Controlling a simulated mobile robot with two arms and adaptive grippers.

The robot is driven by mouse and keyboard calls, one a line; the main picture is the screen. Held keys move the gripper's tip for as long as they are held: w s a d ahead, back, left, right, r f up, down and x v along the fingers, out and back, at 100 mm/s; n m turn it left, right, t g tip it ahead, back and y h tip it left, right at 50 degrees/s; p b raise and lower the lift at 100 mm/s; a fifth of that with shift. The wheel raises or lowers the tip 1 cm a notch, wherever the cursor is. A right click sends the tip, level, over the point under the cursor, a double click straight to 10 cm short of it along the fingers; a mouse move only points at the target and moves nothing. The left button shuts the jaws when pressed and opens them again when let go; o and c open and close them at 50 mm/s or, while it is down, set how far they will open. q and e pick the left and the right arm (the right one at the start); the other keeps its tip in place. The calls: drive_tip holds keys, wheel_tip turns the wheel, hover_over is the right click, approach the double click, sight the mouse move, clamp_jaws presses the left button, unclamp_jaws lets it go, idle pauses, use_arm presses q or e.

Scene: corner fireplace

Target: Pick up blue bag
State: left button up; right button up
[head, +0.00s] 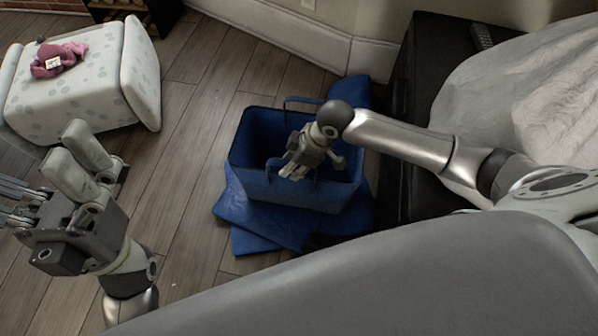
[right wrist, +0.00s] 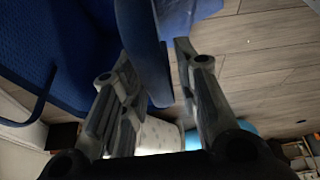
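My right gripper (head: 297,165) reaches in from the right over the bag's near side, fingers pointing down. In the right wrist view, blue bag material (right wrist: 146,48) passes between the two fingers, with a gap visible on the right finger's side. The fingers are apart; contact cannot be told. My left gripper (head: 45,180) is open and empty at the lower left, away from the bag.
Flat blue cloth (head: 255,240) lies under and behind the bag. A dark cabinet (head: 425,75) stands close on the right, beside pale bedding (head: 530,90). A spotted white ottoman (head: 85,90) holds a pink toy (head: 55,60). Floor (head: 190,110) left of the bag is clear.

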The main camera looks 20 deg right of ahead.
drive_tip(key=shift+w+b+x, duration=0.2)
drive_tip(key=shift+b+x, duration=1.2)
drive_tip(key=shift+x, duration=0.95)
drive_tip(key=shift+r, duration=0.1)
clamp_jaws()
